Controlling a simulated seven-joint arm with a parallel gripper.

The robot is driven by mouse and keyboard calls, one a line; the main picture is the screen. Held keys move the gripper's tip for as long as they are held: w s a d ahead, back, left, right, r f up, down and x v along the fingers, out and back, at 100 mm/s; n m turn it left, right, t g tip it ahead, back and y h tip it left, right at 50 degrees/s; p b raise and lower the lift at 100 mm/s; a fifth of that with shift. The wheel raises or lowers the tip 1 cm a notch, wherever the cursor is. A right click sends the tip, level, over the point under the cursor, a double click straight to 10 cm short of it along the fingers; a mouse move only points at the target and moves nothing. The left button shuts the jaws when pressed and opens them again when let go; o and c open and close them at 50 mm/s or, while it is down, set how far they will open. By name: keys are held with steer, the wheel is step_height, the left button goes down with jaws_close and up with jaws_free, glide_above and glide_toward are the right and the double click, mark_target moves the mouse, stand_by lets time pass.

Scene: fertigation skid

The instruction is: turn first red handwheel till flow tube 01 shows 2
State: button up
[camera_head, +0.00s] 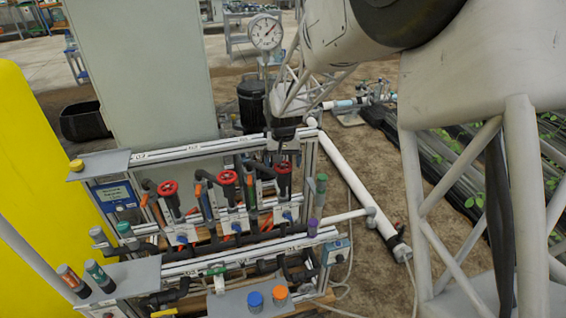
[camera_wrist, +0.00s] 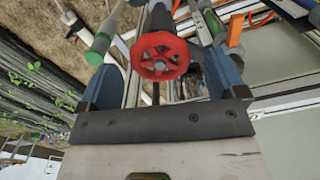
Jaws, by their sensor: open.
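Three red handwheels stand in a row on the skid in the head view: a left one (camera_head: 167,188), a middle one (camera_head: 228,177) and a right one (camera_head: 283,168). My gripper (camera_head: 285,142) is above the right handwheel. In the wrist view a red handwheel (camera_wrist: 160,56) lies between the two blue fingers of my gripper (camera_wrist: 163,68), with a visible gap to each finger. The jaws are open and hold nothing. I cannot make out which tube is flow tube 01, nor any reading on it.
A round pressure gauge (camera_head: 265,32) rises behind the skid. Bottles with blue (camera_head: 255,299) and orange (camera_head: 280,293) caps stand on the front shelf. A green-capped tube (camera_wrist: 100,45) is close to my left-hand finger in the wrist view. A yellow panel (camera_head: 40,150) bounds the left.

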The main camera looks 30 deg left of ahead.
steer(key=shift+f, duration=0.35)
steer(key=c, duration=0.9)
steer(key=shift+n, duration=1)
steer(key=o, duration=0.9)
